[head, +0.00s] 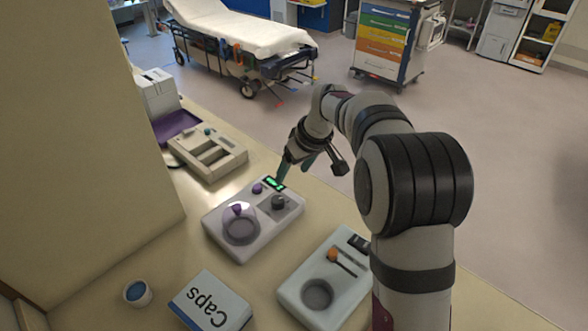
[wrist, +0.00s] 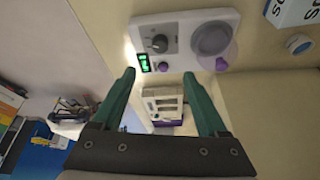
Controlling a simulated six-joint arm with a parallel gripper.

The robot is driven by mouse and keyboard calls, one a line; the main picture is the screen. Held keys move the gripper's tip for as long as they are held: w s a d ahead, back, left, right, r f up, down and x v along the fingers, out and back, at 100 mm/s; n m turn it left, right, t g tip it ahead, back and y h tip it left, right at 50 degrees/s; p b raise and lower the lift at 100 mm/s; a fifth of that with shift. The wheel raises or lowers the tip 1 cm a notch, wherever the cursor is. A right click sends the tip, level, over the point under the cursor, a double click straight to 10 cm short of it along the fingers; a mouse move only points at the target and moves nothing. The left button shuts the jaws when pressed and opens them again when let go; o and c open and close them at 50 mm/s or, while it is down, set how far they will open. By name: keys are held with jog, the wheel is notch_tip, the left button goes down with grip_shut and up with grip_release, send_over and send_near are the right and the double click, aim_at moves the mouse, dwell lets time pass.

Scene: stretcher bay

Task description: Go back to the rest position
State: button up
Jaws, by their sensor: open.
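My gripper (head: 294,168) is above the counter, at the far edge of a pale device with a lit green display (head: 274,184). In the wrist view, my gripper (wrist: 158,92) has two green fingers spread apart with nothing between them. The pale device (head: 262,242) has a dark knob (head: 279,202), a small purple button (head: 257,188) and a clear round cover with a purple knob (head: 238,209). It also shows in the wrist view (wrist: 184,24), beyond the fingertips. I cannot tell from the head view whether a finger touches it.
A second device (head: 298,287) with a round well and an orange-tipped stick stands nearer. A "Caps" box (head: 212,301) and a small blue-topped cup (head: 138,293) are at the front left. A compartment tray (head: 208,153) lies farther back. A stretcher (head: 240,35) and drawer cart (head: 385,45) stand on the floor.

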jog(key=s+d+r+m+g, duration=0.1)
jog(key=s+r+m, duration=0.2)
jog(key=s, duration=0.7)
jog(key=s+d+r+m+g, duration=0.1)
jog(key=s+d+r+m, duration=0.15)
jog(key=s, duration=0.75)
jog(key=s+f+m+g, duration=0.1)
jog(key=s+f+m, duration=0.1)
jog(key=s, duration=0.7)
jog(key=s+f+m+h, duration=0.1)
jog(key=s+m, duration=0.3)
jog(key=s, duration=0.5)
jog(key=shift+s+d+f+m+g, duration=0.3)
jog(key=shift+d+f+m+g, duration=0.05)
jog(key=shift+d+f+g, duration=0.1)
